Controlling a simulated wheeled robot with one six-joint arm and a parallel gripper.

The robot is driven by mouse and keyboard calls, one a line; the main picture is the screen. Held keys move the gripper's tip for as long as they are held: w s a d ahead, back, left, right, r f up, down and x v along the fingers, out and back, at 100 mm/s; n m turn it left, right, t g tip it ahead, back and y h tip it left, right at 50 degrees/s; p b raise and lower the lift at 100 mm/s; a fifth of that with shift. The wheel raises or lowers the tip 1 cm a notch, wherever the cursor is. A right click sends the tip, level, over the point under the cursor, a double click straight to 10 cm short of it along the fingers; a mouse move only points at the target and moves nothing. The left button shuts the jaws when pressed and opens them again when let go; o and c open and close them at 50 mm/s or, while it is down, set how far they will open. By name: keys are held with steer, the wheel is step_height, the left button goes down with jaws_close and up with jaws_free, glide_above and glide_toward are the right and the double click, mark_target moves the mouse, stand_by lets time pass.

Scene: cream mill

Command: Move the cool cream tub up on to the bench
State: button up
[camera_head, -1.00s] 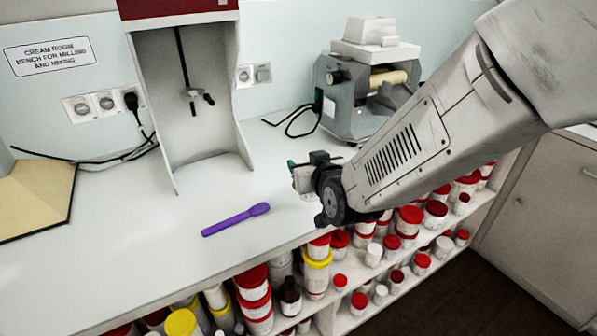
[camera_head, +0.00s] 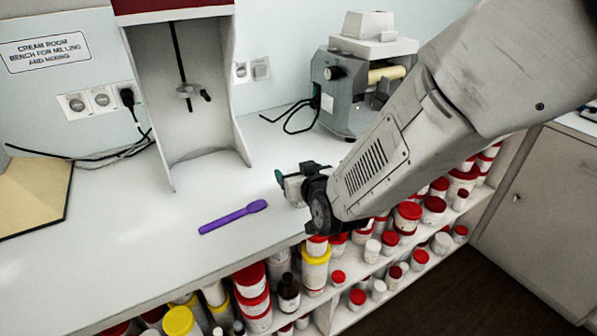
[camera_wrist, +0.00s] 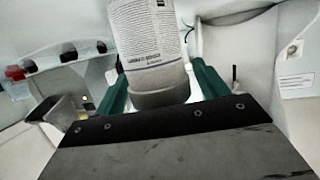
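A pale tub with a printed label and a grey end (camera_wrist: 158,50) sits between the green fingers of my gripper (camera_wrist: 162,85) in the wrist view. The fingers lie close against both its sides, and its far end is cut off by the top of the picture. I cannot read which cream it is. In the head view my gripper (camera_head: 290,183) is over the front part of the white bench (camera_head: 120,235), with a small pale piece of the tub showing at it. I cannot tell whether the tub touches the bench top.
A purple spatula (camera_head: 233,216) lies on the bench left of my gripper. A mixer stand (camera_head: 205,130) and a grey mill (camera_head: 350,95) stand at the back. A shelf below the bench edge holds many red-lidded tubs (camera_head: 408,213). The bench is clear around the spatula.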

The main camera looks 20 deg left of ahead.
steer(key=shift+r, duration=0.2)
steer(key=v, duration=1.2)
